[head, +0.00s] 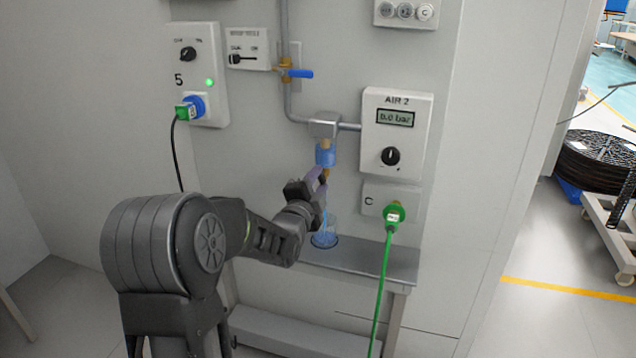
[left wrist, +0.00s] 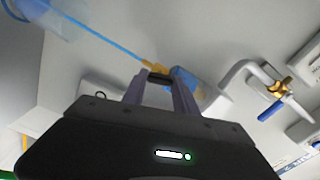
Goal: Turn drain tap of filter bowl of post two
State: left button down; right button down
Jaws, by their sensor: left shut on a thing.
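The blue filter bowl (head: 325,154) hangs under a grey filter head (head: 323,126) on the pipe; the bowl shows also in the left wrist view (left wrist: 185,78). The brass-coloured drain tap (head: 326,172) is at the bowl's lower end and shows between my fingers in the left wrist view (left wrist: 153,68). My left gripper (head: 320,181) is shut on the tap, and its fingers partly hide it. A thin blue stream (left wrist: 105,39) runs from the tap to a clear cup (head: 324,239) on the shelf below. My right gripper is not in view.
The AIR 2 box (head: 397,135) right of the bowl reads 0.0 bar. A green plug (head: 394,213) with a hanging hose sits below it. A blue-handled valve (head: 298,73) is on the pipe above. The metal shelf (head: 385,261) juts out below.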

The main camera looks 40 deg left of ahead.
pick_arm(q)
jog(key=shift+m, duration=1.3)
jog(key=c, duration=1)
grip_release()
jog(key=shift+o, duration=0.2)
jog(key=shift+s, duration=0.1)
jog(key=p+v, duration=0.1)
jog(key=v, duration=0.6)
jog(key=shift+s+d, duration=0.15)
jog(key=shift+s, duration=0.15)
